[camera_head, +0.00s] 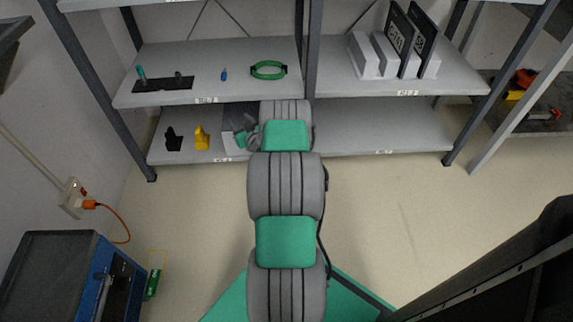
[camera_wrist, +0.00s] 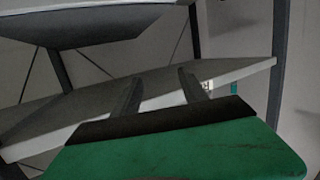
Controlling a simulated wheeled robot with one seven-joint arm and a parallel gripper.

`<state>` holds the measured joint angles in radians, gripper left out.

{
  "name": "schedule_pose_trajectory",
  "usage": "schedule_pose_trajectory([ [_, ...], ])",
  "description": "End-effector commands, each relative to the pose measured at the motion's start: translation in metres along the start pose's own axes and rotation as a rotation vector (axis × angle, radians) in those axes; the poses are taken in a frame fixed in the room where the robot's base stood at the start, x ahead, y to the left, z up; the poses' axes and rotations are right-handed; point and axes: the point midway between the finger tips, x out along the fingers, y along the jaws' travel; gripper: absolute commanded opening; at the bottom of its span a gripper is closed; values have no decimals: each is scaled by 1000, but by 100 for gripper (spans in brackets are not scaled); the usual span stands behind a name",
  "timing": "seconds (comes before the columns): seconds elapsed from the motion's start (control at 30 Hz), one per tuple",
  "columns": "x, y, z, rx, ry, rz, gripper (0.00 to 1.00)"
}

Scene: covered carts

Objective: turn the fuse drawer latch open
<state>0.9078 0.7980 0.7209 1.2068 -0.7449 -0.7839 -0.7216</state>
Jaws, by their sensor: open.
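I cannot make out a fuse drawer or its latch in either view. A blue-sided unit with a dark grey top (camera_head: 50,262) stands at the lower left of the head view. Its front is seen too steeply to tell any latch. My gripper shows in the wrist view (camera_wrist: 160,78), with two dark fingers spread apart and nothing between them. A pale shelf board lies behind the fingers in that view.
A yellow part (camera_head: 202,137) and a black part (camera_head: 173,138) sit below. A wall socket (camera_head: 72,198) has an orange cable. The floor at right (camera_head: 400,215) is clear.

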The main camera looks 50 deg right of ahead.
Motion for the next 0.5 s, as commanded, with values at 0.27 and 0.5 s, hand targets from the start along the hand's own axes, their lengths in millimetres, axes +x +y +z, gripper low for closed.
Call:
schedule_pose_trajectory([
  [0.27, -71, 127, 196, 79, 172, 428, 51],
  [0.5, -60, 143, 196, 78, 183, 456, 51],
])
